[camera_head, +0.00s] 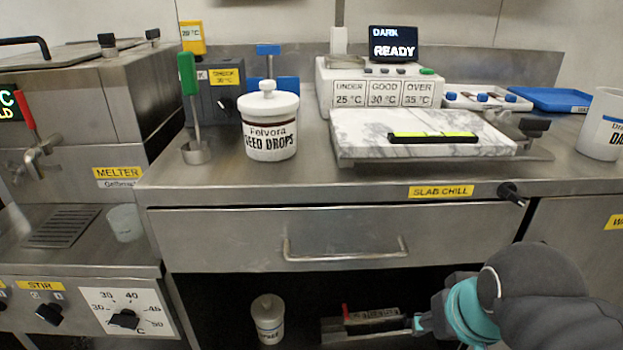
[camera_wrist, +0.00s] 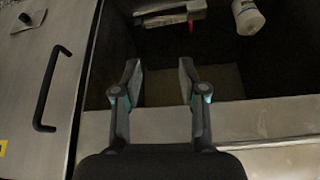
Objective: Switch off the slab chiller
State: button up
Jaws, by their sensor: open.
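The yellow "SLAB CHILL" label (camera_head: 441,191) is on the steel counter's front edge. A black knob (camera_head: 511,194) sticks out just right of it, and its setting is too small to read. Above stands the white marble slab (camera_head: 365,140) with a black and yellow-green strip (camera_head: 433,138) lying on it. My gripper (camera_head: 425,318) is low at the right in the head view, below the knob and apart from it. In the wrist view my gripper (camera_wrist: 160,77) is open and empty, with both fingers apart. The knob does not show in the wrist view.
A drawer with a bar handle (camera_head: 345,252) is under the counter. The open space below holds a white jar (camera_head: 268,318) and a dark rack (camera_head: 372,318). A "READY" display (camera_head: 393,45) and seed drops jar (camera_head: 269,125) stand on top. The melter (camera_head: 118,174) is left.

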aim_at(507, 189)
jog(key=z, duration=0.45)
jog(key=k, duration=1.9)
jog(key=u, duration=0.65)
